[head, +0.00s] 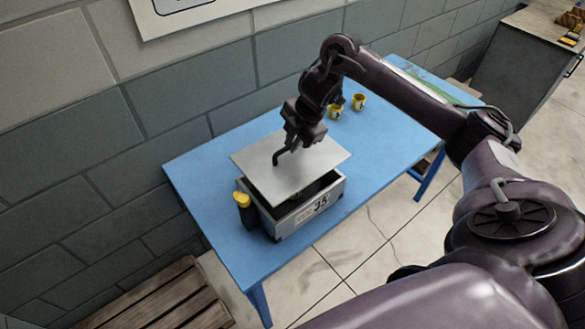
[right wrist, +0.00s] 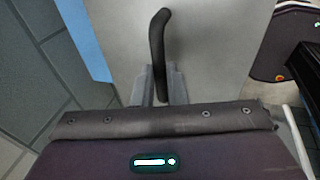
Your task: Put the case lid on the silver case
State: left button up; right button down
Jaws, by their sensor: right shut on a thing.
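The silver case (head: 312,211) stands on the blue table with a number label on its front. Its dark opening shows below the front and right edges of the case lid. The case lid (head: 318,158) is a flat grey plate with a dark bent handle (right wrist: 157,50). It is over the case, turned and offset toward the back, and seems to be above the rim; any contact is hard to tell. My right gripper (head: 290,150) is shut on the lid's handle, and its fingers (right wrist: 160,88) show at the handle's base in the right wrist view. My left gripper is not in view.
A dark bottle with a yellow cap (head: 247,214) stands close against the case's left side. Two yellow cups (head: 359,102) stand farther back on the blue table (head: 205,170). A block wall runs behind the table. A wooden pallet (head: 160,302) lies on the floor at lower left.

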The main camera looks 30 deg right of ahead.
aim_at(297, 157)
notch_tip(297, 157, down, 4)
jog(key=shift+r+p, duration=0.25)
jog(key=shift+p, duration=0.05)
notch_tip(297, 157, down, 4)
jog(key=shift+p, duration=0.4)
jog(key=shift+f, duration=0.25)
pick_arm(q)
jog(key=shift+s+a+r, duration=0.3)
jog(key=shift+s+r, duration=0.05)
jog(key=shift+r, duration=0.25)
pick_arm(e)
jog(key=shift+f, duration=0.3)
jog(key=c, duration=1.5)
grip_release()
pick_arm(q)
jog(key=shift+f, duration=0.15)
pick_arm(e)
jog(key=shift+o, duration=0.2)
